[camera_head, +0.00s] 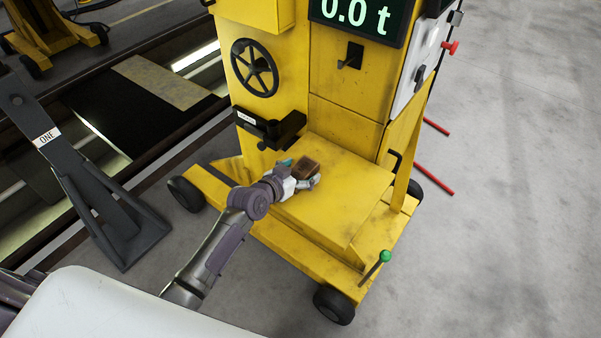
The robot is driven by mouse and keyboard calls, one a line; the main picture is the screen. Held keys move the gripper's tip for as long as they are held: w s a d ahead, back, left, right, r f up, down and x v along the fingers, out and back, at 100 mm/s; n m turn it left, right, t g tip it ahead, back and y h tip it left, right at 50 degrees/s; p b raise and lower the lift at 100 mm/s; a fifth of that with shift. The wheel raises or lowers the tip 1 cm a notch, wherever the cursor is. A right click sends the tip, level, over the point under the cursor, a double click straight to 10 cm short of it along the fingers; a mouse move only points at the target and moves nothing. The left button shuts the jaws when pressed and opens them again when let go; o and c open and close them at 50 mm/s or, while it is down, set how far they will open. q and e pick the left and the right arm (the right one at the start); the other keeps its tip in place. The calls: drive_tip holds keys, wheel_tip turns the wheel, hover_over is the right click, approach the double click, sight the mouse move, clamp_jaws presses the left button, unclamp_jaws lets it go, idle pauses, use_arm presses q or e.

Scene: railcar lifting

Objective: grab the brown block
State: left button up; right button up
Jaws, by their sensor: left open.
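The brown block (307,168) is a small dark brown box on the flat yellow top of the lifting machine's front part. My left gripper (300,177) is at the block, with its fingers open around or beside it; I cannot tell whether they touch it. The gripper hides the block's lower left part. My right gripper is not in view.
The yellow wheeled machine (345,215) carries a black handwheel (255,68), a display reading 0.0 t (358,14), a black bracket (268,128) and a green-knobbed lever (384,256). A dark stand (95,190) is at left. Grey floor is free at right.

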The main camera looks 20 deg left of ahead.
use_arm(q)
drive_tip(key=shift+c, duration=0.3)
drive_tip(key=c, duration=1.3)
drive_tip(key=shift+o, duration=0.2)
drive_tip(key=shift+r, duration=0.1)
